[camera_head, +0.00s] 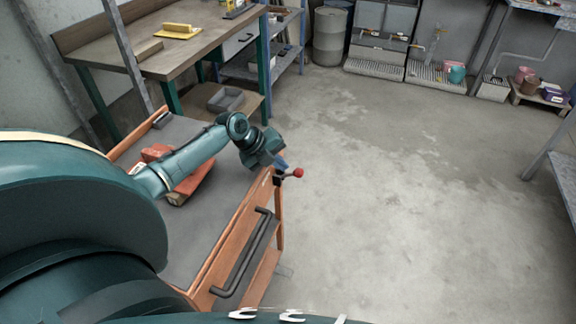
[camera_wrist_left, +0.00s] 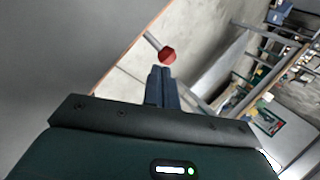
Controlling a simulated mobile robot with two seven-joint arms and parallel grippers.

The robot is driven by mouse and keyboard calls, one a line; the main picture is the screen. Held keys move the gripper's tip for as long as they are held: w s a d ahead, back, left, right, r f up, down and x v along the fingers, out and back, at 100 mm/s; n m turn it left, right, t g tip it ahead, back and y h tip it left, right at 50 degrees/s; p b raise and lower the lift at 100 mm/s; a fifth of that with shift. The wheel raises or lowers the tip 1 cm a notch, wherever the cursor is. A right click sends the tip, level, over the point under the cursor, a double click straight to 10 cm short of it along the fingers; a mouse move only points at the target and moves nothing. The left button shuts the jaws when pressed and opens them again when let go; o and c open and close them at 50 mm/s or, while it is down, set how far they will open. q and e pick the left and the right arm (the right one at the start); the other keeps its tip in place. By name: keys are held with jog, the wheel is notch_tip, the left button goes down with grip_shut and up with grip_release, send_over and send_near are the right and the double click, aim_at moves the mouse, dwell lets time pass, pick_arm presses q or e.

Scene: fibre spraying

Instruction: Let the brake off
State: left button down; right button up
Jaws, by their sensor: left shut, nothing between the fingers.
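The brake lever shows as a red ball knob (camera_head: 299,173) on a short rod at the right corner of the orange cart (camera_head: 228,228). The knob also shows in the left wrist view (camera_wrist_left: 168,54), just past the fingertips. My left gripper (camera_head: 282,165) is shut and empty, with its blue fingers close beside the lever. In the left wrist view the closed fingers (camera_wrist_left: 161,76) point at the knob. I cannot tell whether they touch it. My right gripper is not in view.
The cart has a grey top with orange-red items (camera_head: 192,186) on it and a black handle (camera_head: 243,252) on its near side. A workbench (camera_head: 190,52) with a yellow tool (camera_head: 180,30) stands behind. The concrete floor (camera_head: 400,190) to the right is clear.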

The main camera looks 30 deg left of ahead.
aim_at(300, 177)
pick_arm(q)
jog(key=shift+w+r+x, duration=0.1)
jog(key=shift+w+x, duration=0.05)
jog(key=shift+x, duration=0.65)
jog(key=shift+w+r+x, duration=0.1)
jog(key=shift+x, duration=0.7)
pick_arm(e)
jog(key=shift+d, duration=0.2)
pick_arm(q)
jog(key=shift+d, duration=0.1)
